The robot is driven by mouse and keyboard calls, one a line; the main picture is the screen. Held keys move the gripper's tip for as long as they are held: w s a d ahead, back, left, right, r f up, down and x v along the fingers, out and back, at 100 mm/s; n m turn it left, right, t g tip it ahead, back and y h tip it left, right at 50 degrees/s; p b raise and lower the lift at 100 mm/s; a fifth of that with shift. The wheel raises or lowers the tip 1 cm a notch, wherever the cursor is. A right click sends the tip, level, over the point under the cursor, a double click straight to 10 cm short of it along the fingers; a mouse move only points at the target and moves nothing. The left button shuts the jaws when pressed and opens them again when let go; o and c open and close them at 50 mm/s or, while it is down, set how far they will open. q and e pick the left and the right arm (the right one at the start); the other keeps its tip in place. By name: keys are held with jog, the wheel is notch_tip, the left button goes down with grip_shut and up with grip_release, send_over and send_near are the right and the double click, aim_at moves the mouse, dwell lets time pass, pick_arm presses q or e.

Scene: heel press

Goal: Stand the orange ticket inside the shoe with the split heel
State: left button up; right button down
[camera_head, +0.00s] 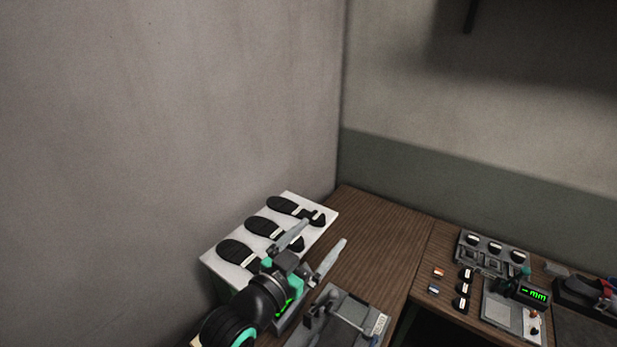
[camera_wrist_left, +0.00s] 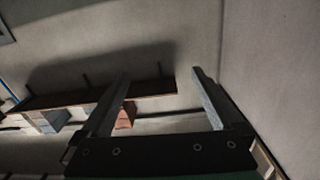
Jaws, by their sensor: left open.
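My left gripper (camera_head: 324,234) is open and empty, raised in front of the white board; its spread fingers also show in the left wrist view (camera_wrist_left: 160,74). Black shoe soles lie on the board: a far one (camera_head: 284,206), a middle one (camera_head: 262,227) and a near one (camera_head: 236,252), partly hidden by my left arm. I cannot tell any split heel. A small orange-and-white piece (camera_head: 439,272) lies on the right bench; I cannot tell whether it is the orange ticket. My right gripper is not in view.
The white board (camera_head: 222,252) stands near the left wall. A grey metal fixture (camera_head: 352,312) is below my gripper. A device with a green display (camera_head: 535,294) and a grey tray (camera_head: 492,254) stand at right. The brown bench (camera_head: 380,235) is clear behind. A wall shelf (camera_wrist_left: 150,88) holds boxes.

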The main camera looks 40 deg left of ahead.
pick_arm(q)
jog(key=s+d+r+t+h, duration=0.1)
jog(key=s+d+r+t, duration=0.2)
jog(key=r, duration=0.8)
jog(key=s+d+r+m+t+h, duration=0.1)
jog(key=s+d+r+t, duration=0.2)
jog(key=r, duration=0.8)
jog(key=s+d+r+t+h, duration=0.2)
jog(key=s+r, duration=0.5)
jog(key=r, duration=0.4)
jog(key=shift+d+r+t, duration=0.35)
jog(key=shift+d+t, duration=0.35)
jog(key=shift+t, duration=0.3)
